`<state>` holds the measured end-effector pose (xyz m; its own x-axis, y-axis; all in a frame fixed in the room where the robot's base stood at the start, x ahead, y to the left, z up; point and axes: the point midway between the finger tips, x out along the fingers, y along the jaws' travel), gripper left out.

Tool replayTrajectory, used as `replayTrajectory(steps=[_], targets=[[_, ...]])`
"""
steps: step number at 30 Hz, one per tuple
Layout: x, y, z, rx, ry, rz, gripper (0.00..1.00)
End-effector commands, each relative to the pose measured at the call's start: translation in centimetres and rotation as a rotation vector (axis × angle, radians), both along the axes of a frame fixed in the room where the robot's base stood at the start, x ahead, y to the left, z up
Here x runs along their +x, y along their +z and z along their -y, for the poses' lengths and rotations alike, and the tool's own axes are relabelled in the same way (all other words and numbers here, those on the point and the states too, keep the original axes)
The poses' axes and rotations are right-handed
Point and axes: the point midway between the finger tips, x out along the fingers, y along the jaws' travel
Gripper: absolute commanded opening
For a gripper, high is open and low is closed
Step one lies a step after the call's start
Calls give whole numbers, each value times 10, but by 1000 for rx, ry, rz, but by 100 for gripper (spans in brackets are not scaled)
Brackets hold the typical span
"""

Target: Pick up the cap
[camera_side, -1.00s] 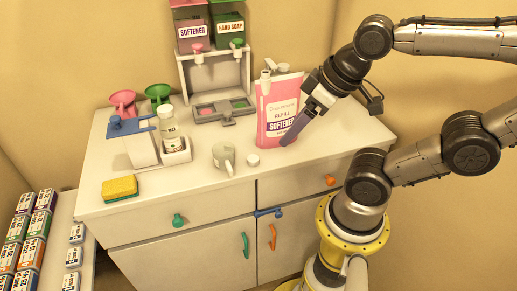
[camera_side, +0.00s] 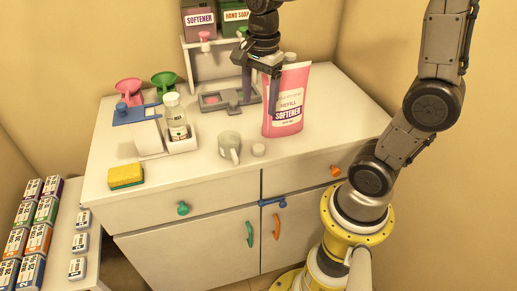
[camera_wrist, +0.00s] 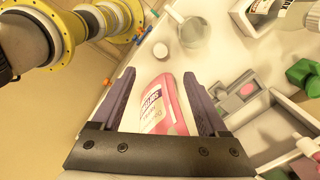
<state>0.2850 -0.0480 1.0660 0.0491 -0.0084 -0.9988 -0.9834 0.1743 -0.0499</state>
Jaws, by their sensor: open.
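A small round white cap (camera_side: 259,150) lies on the white counter, just right of the grey mug. It also shows in the wrist view (camera_wrist: 160,51), beyond the fingertips. My gripper (camera_side: 261,106) points down above the counter, behind the cap and clear of it. Its two fingers are apart. In the wrist view the pink softener refill pouch (camera_wrist: 165,105) shows between the open fingers (camera_wrist: 159,74). In the side view the pouch (camera_side: 292,95) stands upright, and one finger overlaps its left edge; whether they touch I cannot tell.
The mug (camera_side: 229,146) stands close to the cap's left. A bottle (camera_side: 176,120) stands in a white holder farther left, near a yellow sponge (camera_side: 126,176). The dispenser stand with its grey tray (camera_side: 222,101) is behind. The counter right of the cap is clear.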

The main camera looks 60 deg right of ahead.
Motion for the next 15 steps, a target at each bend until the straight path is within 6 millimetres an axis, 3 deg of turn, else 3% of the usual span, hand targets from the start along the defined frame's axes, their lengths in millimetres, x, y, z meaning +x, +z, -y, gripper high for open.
replayTrajectory(steps=[8,15], targets=[[1,-34,8,10,-23,-56,77],[1,-79,8,10,-21,-55,77]])
